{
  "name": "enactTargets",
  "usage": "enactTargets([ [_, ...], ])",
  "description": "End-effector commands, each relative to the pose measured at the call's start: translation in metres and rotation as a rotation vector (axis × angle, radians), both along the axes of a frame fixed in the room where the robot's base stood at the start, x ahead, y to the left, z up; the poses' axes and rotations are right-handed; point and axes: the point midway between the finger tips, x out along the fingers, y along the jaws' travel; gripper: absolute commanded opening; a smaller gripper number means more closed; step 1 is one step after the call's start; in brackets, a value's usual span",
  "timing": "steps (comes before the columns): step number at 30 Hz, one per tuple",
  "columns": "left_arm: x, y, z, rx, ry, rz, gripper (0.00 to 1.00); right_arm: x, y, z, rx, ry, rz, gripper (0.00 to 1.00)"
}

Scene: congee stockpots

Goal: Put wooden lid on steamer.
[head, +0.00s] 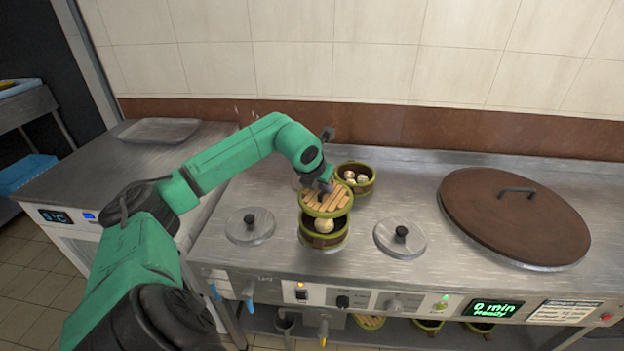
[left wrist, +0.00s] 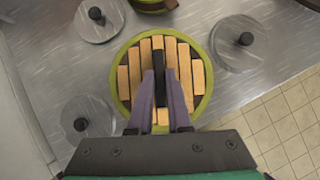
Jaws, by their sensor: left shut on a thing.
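The wooden lid (head: 313,202) has light slats in a green rim and a dark handle. It also shows in the left wrist view (left wrist: 196,78). My left gripper (head: 326,186) is shut on the lid's handle; in the left wrist view its fingers (left wrist: 160,92) are on either side of the handle. The lid is held above a green steamer (head: 338,240), slightly toward the back, leaving the front of its opening visible. A pale bun (head: 323,226) shows in this steamer. The lid hides the rest of the opening. My right gripper is not in view.
A second open steamer (head: 367,187) with buns stands just behind. Small metal lids with black knobs lie left (head: 250,227) and right (head: 400,238) on the steel counter. A large brown round lid (head: 510,215) covers the right side. A shallow tray (head: 158,131) lies at left.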

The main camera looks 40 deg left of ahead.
Motion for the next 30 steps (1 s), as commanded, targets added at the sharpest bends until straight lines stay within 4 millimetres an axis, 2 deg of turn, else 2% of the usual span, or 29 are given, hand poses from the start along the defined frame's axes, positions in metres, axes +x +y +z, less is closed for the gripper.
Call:
enactTargets([
  [5, 0.0, -0.001, -0.012, 0.001, 0.001, -0.003, 0.0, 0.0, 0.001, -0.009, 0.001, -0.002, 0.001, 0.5],
  [15, 0.001, -0.001, -0.055, -0.001, 0.0, -0.003, 0.0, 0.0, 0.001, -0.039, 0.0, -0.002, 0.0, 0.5],
  [30, 0.001, 0.0, -0.058, 0.0, -0.001, -0.002, 0.0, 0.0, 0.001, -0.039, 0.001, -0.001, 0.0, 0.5],
])
